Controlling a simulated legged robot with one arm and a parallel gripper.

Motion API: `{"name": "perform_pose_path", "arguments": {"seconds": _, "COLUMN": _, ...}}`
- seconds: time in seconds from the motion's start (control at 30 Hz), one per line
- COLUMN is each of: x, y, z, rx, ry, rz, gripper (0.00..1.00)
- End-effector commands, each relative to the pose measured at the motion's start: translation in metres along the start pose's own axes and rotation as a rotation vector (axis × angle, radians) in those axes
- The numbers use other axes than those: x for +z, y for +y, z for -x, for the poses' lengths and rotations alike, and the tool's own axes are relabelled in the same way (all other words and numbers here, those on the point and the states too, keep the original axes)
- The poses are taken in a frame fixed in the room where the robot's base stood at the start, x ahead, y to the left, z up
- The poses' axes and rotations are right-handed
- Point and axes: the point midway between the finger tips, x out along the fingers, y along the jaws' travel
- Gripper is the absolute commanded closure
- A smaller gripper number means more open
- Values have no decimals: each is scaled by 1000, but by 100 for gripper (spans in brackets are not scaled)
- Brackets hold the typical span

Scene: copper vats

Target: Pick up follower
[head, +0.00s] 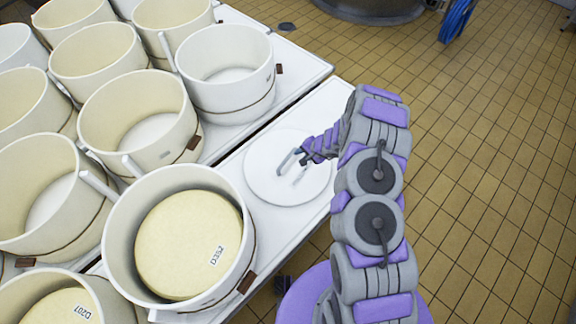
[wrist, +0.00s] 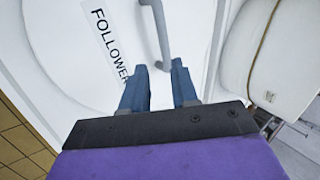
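The follower (head: 264,178) is a flat white disc with a grey bar handle on top. It lies on the white table between the vats and my arm. In the wrist view the follower (wrist: 65,60) bears a label reading FOLLOWER, with its grey handle (wrist: 161,32) beside the label. My gripper (head: 304,160) is over the disc, close to the handle. In the wrist view my gripper (wrist: 160,82) has its two blue fingers apart, with the handle's near end between or just beyond the tips. I cannot tell whether either finger touches it.
A cream mould (head: 122,240) holding a cheese marked D352 (head: 185,250) stands just left of the follower. Several more moulds, such as a white one (head: 228,95), crowd the table behind and left. Tiled floor (head: 480,170) is open at right.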

Motion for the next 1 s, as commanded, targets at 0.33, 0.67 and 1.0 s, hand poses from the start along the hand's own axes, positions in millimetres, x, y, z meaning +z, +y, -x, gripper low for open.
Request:
{"name": "perform_pose_path", "arguments": {"seconds": 0.33, "x": 0, "y": 2, "z": -59, "rx": -4, "ry": -4, "rz": 1, "gripper": 71}}
{"name": "perform_pose_path", "arguments": {"seconds": 0.67, "x": 0, "y": 0, "z": -80, "rx": -3, "ry": -2, "rz": 0, "gripper": 71}}
{"name": "perform_pose_path", "arguments": {"seconds": 1.0, "x": -3, "y": -1, "z": -119, "rx": -2, "ry": -2, "rz": 0, "gripper": 71}}
